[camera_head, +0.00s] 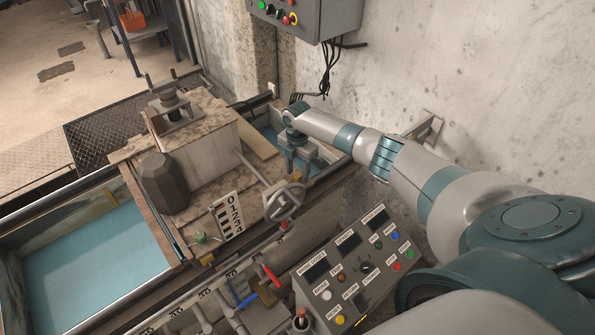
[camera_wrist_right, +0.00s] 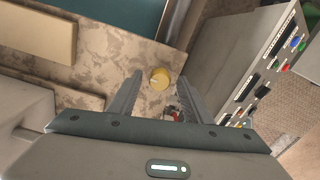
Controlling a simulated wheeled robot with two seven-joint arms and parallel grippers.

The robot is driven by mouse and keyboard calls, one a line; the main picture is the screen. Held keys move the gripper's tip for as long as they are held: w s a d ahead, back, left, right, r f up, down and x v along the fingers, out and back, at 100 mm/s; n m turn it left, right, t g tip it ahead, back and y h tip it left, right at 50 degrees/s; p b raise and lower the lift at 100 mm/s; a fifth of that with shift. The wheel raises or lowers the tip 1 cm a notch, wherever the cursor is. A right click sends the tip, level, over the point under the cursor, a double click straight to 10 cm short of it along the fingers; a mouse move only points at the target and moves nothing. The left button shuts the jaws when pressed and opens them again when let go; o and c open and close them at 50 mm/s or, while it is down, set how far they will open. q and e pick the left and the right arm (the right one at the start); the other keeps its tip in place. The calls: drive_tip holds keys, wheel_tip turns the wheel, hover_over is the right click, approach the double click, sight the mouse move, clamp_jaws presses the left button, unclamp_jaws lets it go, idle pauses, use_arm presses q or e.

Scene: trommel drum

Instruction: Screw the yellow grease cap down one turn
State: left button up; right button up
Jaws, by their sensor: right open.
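The yellow grease cap (camera_wrist_right: 160,78) is a small round knob on a mottled stone-like surface in the right wrist view. My right gripper (camera_wrist_right: 160,82) is open, with its two fingers apart. In that view the cap appears between the fingertips, with a gap on each side; I cannot tell how far below them it lies. In the head view my right gripper (camera_head: 298,163) points down over the far right end of the machine, by the wall. I cannot make out the cap there, as the gripper and arm cover that spot. My left gripper is not in view.
A grey handwheel (camera_head: 284,201) stands close in front of my right gripper. A control panel (camera_head: 352,268) with coloured buttons is nearer, at lower right. A grey electrical box (camera_head: 310,17) with hanging cables is on the concrete wall (camera_head: 480,85). A water-filled tank (camera_head: 95,268) is at left.

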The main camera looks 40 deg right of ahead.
drive_tip(key=c, duration=1.1)
drive_tip(key=shift+o, duration=0.2)
drive_tip(key=shift+m, duration=0.4)
